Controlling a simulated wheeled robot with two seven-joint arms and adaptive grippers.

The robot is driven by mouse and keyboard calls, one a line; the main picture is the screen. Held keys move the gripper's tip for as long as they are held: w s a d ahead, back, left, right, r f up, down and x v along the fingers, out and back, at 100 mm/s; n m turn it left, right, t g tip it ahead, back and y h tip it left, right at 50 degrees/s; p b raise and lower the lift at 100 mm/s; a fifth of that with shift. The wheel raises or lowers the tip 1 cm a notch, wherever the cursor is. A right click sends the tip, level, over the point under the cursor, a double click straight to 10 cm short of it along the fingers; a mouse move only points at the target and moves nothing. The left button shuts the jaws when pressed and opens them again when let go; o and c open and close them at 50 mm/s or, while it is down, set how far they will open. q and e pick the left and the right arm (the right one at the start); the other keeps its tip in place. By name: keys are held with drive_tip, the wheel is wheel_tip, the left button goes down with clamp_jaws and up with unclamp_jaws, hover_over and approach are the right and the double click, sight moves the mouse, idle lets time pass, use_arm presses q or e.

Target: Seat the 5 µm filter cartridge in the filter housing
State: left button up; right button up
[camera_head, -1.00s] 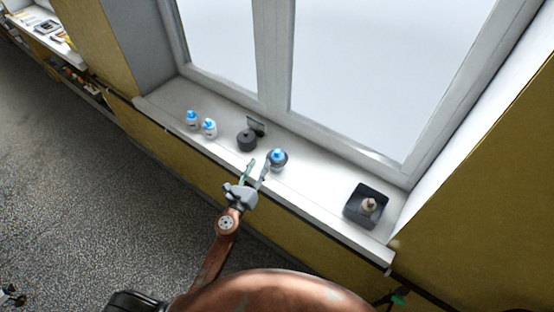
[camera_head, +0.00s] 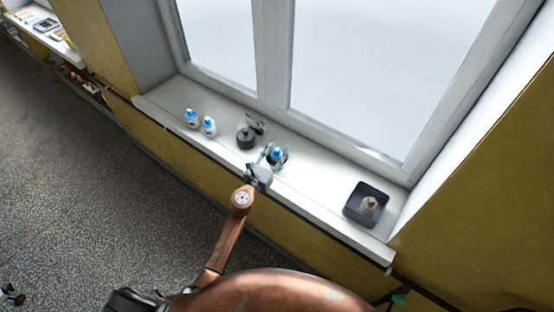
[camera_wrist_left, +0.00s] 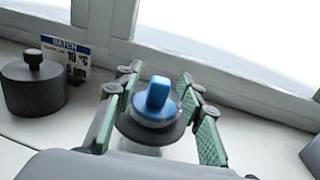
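A blue-topped piece (camera_head: 277,153) with a dark ring stands on the windowsill. In the left wrist view its blue knob (camera_wrist_left: 155,97) sits above a dark flange, with a pale, seemingly clear body below. I cannot tell whether this is the housing with a cartridge in it. My left gripper (camera_head: 272,155) has its green-padded fingers spread on both sides of it; contact is unclear. Two white bottle-like cartridges with blue tops, one (camera_head: 191,118) beside the other (camera_head: 209,126), stand at the left. Of my right gripper, only what seems a green pad (camera_head: 399,299) shows at the bottom edge.
A dark knobbed cylinder (camera_head: 245,138) stands left of the gripper, before a small card (camera_wrist_left: 68,57) reading "BATCH", "10 °C" and "5 µm". A black tray (camera_head: 354,212) holding a beige piece (camera_head: 368,204) is at the right. The sill between gripper and tray is clear.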

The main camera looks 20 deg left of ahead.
use_arm(q)
drive_tip(key=shift+c, duration=0.4)
drive_tip(key=shift+c, duration=0.9)
clamp_jaws()
drive_tip(key=shift+r, duration=0.1)
drive_tip(key=shift+r, duration=0.2)
wheel_tip(320, 180, up, 10)
drive_tip(key=p, duration=0.9)
drive_tip(key=shift+f, duration=0.1)
wheel_tip(320, 180, up, 2)
drive_tip(key=shift+p, duration=1)
